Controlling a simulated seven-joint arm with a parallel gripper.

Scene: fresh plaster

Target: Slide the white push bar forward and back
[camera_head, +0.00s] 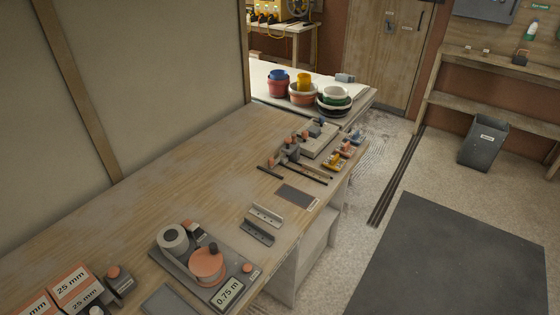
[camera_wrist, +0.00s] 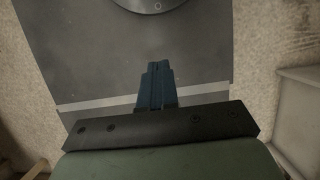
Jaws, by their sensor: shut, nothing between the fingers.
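I cannot pick out a white push bar for certain in either view. A pale angled metal bar with holes (camera_head: 267,214) lies near the front edge of the wooden workbench (camera_head: 150,195) in the head view, with a darker bar (camera_head: 257,232) beside it. My gripper (camera_wrist: 157,70) shows in the wrist view with its blue fingers together and nothing between them. It hangs above a dark grey floor surface (camera_wrist: 95,50) crossed by a pale strip (camera_wrist: 98,103). My gripper is not seen in the head view.
Stacked pots (camera_head: 303,94) stand at the back. A dark mat (camera_head: 450,260) covers open floor at right; a grey bin (camera_head: 483,146) stands beyond.

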